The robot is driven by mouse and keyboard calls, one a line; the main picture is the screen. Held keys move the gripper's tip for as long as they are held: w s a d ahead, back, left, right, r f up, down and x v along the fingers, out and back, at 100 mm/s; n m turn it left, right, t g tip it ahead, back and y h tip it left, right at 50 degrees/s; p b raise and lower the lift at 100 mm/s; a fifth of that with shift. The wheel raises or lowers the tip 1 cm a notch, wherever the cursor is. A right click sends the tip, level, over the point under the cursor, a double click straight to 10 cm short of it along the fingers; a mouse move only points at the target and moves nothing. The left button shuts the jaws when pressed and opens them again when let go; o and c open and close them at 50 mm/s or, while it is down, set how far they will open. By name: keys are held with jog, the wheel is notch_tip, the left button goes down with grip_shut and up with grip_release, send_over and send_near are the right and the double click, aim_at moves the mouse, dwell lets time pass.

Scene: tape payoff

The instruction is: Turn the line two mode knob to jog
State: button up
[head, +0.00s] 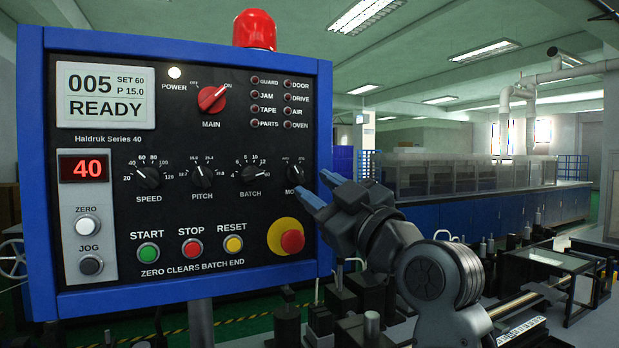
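The blue-framed control panel (180,245) fills the left of the head view. Its small black mode knob (296,173) is at the right end of the lower knob row. The label under it reads only "MO"; the rest is hidden behind my gripper. The marks around this knob are too small to read. My gripper (321,189) has blue fingertips, which show apart with nothing between them. They are just right of and slightly below the mode knob, in front of the panel's right edge. I cannot tell the depth gap to the panel. No line number is readable on the panel.
The speed (149,177), pitch (202,177) and batch (254,173) knobs sit left of the mode knob. The red emergency button (292,241) sticks out below it. The red main switch (212,98) points to ON. The display (106,96) reads READY. Machinery stands right of the panel.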

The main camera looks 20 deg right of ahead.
aim_at(300, 176)
jog(key=shift+p+x, duration=0.3)
jog(key=shift+x, duration=1.6)
jog(key=shift+c, duration=0.4)
grip_shut()
